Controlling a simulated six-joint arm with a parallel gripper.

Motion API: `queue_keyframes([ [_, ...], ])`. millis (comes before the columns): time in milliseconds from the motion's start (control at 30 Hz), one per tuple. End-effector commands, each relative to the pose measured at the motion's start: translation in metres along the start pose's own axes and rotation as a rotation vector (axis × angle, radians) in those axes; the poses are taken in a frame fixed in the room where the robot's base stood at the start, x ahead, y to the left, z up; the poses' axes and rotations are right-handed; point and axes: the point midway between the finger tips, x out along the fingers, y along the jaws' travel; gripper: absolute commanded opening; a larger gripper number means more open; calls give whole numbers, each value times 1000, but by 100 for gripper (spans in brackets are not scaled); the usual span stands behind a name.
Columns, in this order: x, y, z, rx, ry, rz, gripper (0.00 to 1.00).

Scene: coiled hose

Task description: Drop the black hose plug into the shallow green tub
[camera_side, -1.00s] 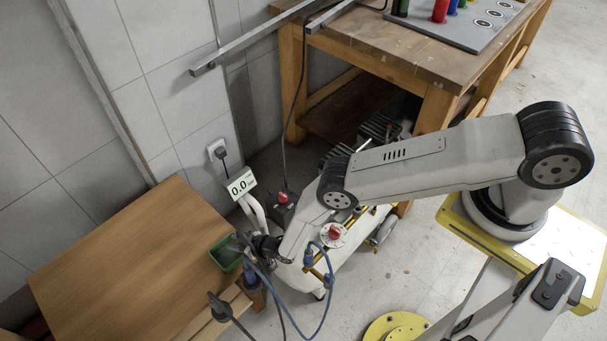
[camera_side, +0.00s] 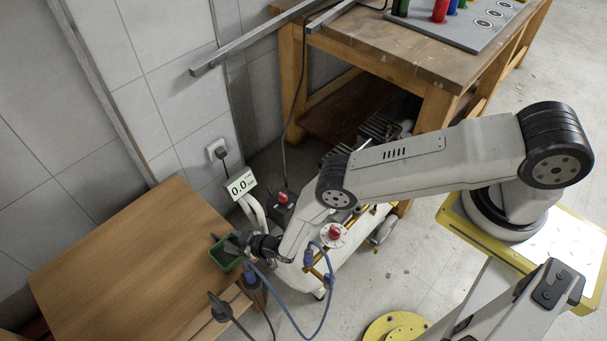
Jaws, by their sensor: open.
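The shallow green tub (camera_side: 224,261) sits at the right edge of the wooden bench top. My gripper (camera_side: 228,243) is open, with its dark fingers over the tub's rim and opening. A small dark tip (camera_side: 214,237) shows at the tub's far left edge; I cannot tell whether it is a finger or the black hose plug. A black connector (camera_side: 218,307) with a black hose stands at the bench's front edge, apart from my gripper. The fingers hide part of the tub's inside.
A blue hose (camera_side: 292,318) loops from near the gripper to the white cart. A blue-and-black fitting (camera_side: 252,279) stands at the bench edge below the gripper. A 0.0 display (camera_side: 241,184) stands behind. The bench top (camera_side: 120,265) is clear to the left.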

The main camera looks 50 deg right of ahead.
Motion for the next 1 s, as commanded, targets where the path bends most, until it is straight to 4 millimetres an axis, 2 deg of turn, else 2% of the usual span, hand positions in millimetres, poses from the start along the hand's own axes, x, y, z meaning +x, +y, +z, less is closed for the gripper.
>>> queue_keyframes([
  [133, -3, 0, -8, 0, 1, 0, 68],
  [367, -18, 0, -6, 0, 0, 0, 68],
  [1000, -73, 0, -6, 1, 0, 0, 68],
])
